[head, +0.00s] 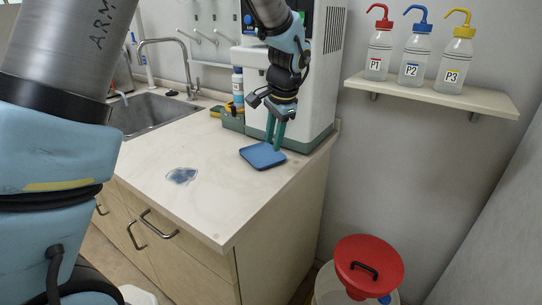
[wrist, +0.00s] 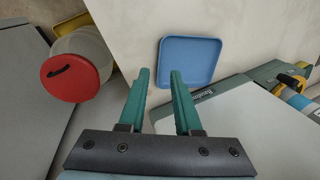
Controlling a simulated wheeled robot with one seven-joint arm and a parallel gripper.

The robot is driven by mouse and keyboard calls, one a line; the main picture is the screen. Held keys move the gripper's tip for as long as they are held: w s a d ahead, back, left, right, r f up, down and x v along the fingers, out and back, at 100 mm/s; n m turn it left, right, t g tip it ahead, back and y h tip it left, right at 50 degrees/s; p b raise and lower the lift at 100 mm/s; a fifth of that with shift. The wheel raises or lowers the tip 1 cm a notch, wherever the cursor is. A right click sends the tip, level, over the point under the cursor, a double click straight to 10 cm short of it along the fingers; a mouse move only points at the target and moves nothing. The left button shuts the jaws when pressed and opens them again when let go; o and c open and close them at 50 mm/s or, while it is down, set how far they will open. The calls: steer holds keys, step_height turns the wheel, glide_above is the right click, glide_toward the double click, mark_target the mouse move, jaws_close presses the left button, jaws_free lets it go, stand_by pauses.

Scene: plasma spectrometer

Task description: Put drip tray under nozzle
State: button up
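The drip tray is a shallow blue square tray (head: 258,158) on the pale counter, in front of the white machine. It also shows in the wrist view (wrist: 192,58), ahead of the fingers. My gripper (head: 275,149) points down at the tray's back edge in the head view. In the wrist view my gripper (wrist: 160,72) has its two green fingers apart, with nothing clearly held between them. The right finger overlaps the tray's left part, and the left finger lies outside it. Contact cannot be told. The nozzle is not clearly visible; my arm hides part of the machine's front.
The white machine (head: 318,75) stands behind the tray. A red-lidded bin (head: 369,265) stands on the floor.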

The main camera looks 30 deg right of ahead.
steer(key=shift+v, duration=2.05)
steer(key=w+a+f+n+g, duration=0.1)
steer(key=w+a+n, duration=0.15)
steer(key=a, duration=0.55)
steer(key=w+a+f+n, duration=0.1)
steer(key=a+n, duration=0.2)
steer(key=a, duration=0.6)
steer(key=s+a+f+n, duration=0.1)
steer(key=s+a+n, duration=0.3)
steer(key=a, duration=0.6)
steer(key=s+a+f+n, duration=0.2)
steer(key=a+n, duration=0.4)
steer(key=a, duration=0.4)
steer(key=shift+s+f, duration=0.35)
steer(key=shift+s, duration=0.5)
steer(key=shift+a, duration=0.15)
